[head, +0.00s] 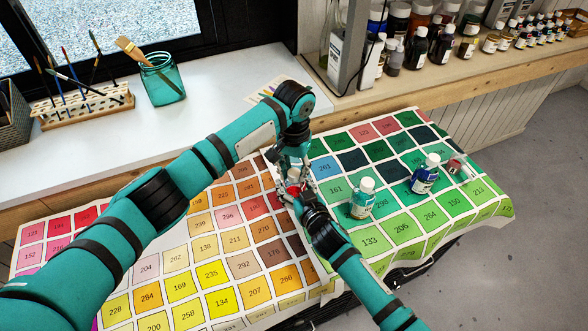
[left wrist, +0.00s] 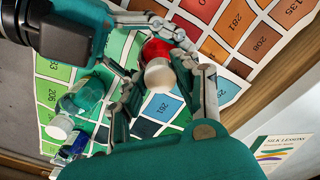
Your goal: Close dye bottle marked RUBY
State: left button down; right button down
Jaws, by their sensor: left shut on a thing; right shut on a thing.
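A small bottle (left wrist: 156,48) with red contents and a white cap (left wrist: 159,75) is between my two grippers, over the colour-chart cloth. In the head view only a bit of the red bottle (head: 292,189) shows between the fingers, and its label cannot be read. My left gripper (head: 296,170) comes down from above and is shut on the white cap. My right gripper (head: 292,193) reaches in from the lower right and is shut on the red body. Whether the cap is fully seated cannot be seen.
A teal bottle (head: 361,203) and a blue bottle (head: 425,178), both white-capped, stand on the cloth (head: 372,240) to the right. A small red-and-clear item (head: 456,168) is farther right. A glass jar (head: 162,82) with a brush and a brush rack (head: 82,106) stand behind.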

pick_arm(q)
jog(key=c, duration=0.9)
grip_release()
jog(key=shift+r, duration=0.1)
pick_arm(e)
jog(key=shift+c, duration=1.5)
grip_release()
pick_arm(q)
notch_tip(320, 180, up, 12)
